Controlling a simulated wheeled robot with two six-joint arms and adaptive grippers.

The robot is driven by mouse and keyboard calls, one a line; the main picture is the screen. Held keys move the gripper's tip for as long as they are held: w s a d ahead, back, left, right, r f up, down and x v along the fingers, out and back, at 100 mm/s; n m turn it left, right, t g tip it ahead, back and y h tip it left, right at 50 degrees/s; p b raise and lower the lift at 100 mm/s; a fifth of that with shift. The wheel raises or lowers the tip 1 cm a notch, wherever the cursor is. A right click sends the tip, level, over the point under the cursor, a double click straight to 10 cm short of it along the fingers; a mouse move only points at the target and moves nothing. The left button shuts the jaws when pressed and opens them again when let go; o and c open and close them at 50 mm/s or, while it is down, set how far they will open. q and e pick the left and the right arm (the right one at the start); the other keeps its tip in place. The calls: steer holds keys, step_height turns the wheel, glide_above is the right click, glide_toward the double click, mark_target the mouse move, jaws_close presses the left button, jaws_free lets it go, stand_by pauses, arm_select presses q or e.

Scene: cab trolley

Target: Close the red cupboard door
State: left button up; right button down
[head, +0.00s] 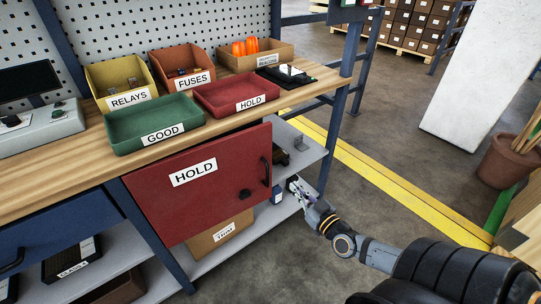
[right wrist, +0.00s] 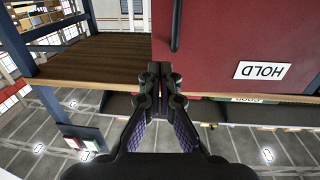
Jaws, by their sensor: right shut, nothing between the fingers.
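The red cupboard door (head: 205,205), labelled HOLD, hangs below the workbench and stands swung out, with shelf space showing past its right edge. Its dark handle (head: 266,172) is near that edge. My right gripper (head: 296,186) is to the right of the door's free edge, fingers together and empty. In the right wrist view the door (right wrist: 225,40) fills the upper right, its label upside down. The shut fingertips (right wrist: 160,72) appear close to the door's edge there; I cannot tell whether they touch it. My left gripper is not in view.
The wooden bench (head: 75,150) carries a green GOOD tray (head: 118,128), a red HOLD tray (head: 212,102) and several bins. A cardboard box (head: 205,240) sits on the lower shelf. A blue post (head: 345,85) stands behind my gripper.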

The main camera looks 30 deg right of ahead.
mark_target(268, 160)
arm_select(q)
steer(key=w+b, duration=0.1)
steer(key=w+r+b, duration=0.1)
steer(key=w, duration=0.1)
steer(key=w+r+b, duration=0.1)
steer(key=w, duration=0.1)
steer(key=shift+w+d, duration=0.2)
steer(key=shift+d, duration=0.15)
arm_select(e)
steer(key=w, duration=1.4)
steer(key=shift+f, duration=0.1)
